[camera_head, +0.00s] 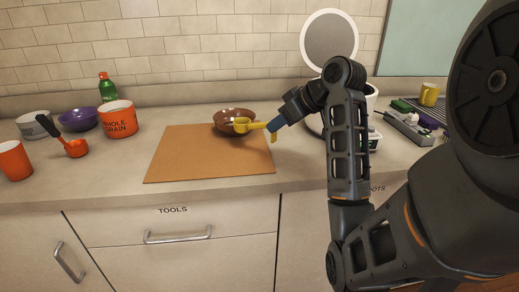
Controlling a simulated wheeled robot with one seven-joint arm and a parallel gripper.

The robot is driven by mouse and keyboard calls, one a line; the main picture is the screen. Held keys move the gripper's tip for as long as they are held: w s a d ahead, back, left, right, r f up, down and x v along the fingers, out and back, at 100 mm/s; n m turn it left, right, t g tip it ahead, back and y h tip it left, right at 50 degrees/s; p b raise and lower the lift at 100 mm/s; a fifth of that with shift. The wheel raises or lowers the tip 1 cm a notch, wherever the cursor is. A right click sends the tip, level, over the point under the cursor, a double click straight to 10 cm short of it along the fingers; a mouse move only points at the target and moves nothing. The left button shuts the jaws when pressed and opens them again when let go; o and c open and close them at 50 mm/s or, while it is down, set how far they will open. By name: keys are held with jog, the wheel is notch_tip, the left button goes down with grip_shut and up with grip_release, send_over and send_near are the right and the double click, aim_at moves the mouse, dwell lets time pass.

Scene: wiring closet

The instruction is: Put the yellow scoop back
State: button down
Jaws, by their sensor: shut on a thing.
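The yellow scoop (242,125) is in the head view, with its cup at the left and its handle pointing right to my gripper (274,124). My gripper reaches in from the right and is shut on the scoop's handle. The scoop's cup shows in front of a brown bowl (226,114) at the back edge of an orange-brown board (205,160). I cannot tell whether the scoop touches the bowl or hangs above the board. The blue fingertips hide the end of the handle.
At left stand an orange cup (14,163), an orange scoop (75,148), a "WHOLE GRAIN" pot (118,122), a purple bowl (77,120), a white bowl (31,126) and a green bottle (107,90). At right are a power strip (408,128) and yellow mug (428,95). The board's front is clear.

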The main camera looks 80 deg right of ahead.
jog(key=shift+w+a+f, duration=0.35)
jog(key=shift+w+f, duration=0.35)
jog(key=shift+f, duration=0.45)
jog(key=shift+w+a+f, duration=0.3)
jog(key=shift+w+f, duration=0.35)
jog(key=shift+f, duration=0.45)
jog(key=shift+w+a+f, duration=0.35)
jog(key=shift+w+f, duration=0.35)
jog(key=shift+f, duration=0.6)
jog(key=c, duration=1)
grip_release()
jog(key=shift+r, duration=0.25)
jog(key=v, duration=1.2)
jog(key=shift+w+p, duration=0.1)
jog(key=shift+p, duration=0.25)
